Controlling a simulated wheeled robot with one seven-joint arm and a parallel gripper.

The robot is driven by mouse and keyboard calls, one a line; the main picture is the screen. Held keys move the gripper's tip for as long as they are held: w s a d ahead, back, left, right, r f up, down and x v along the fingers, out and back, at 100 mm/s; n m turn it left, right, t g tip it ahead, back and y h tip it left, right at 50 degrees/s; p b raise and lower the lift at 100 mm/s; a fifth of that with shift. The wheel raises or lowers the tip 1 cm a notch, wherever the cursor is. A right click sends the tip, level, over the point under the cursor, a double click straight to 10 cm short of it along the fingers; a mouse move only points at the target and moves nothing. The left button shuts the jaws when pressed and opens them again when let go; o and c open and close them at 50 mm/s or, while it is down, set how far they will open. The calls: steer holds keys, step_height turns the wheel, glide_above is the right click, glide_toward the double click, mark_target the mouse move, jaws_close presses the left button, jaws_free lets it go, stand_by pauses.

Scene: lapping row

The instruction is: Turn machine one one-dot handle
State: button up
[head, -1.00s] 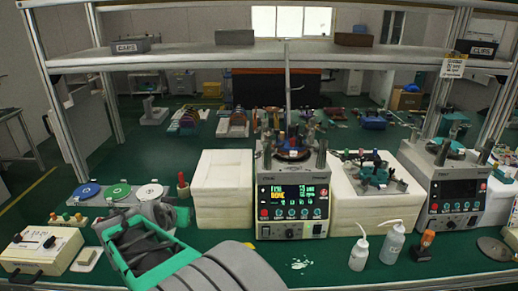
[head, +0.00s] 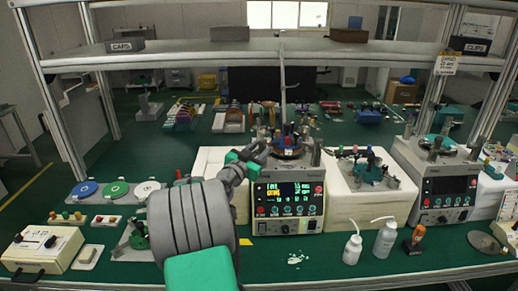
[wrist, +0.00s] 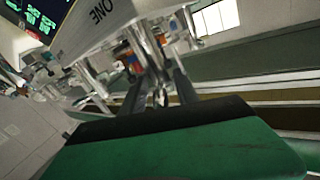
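Machine one (head: 288,200) is the grey lapping unit with the lit green and yellow display, at the middle of the bench in the head view. Its lettering "ONE" shows upside down in the wrist view (wrist: 103,14). Metal posts and coloured parts crowd round the plate on its top. I cannot make out a one-dot mark on any handle. My gripper (head: 258,152) is at the upper left corner of this machine. In the wrist view its two dark fingers (wrist: 161,95) stand apart, pointing at the metal posts. Whether they touch anything is unclear.
A second, unlit machine (head: 449,190) stands at the right. White foam blocks (head: 352,205) flank the middle machine. Two wash bottles (head: 385,240) stand at the front right. A shelf (head: 200,50) spans above the bench.

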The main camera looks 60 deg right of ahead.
jaws_close()
stand_by(1.4)
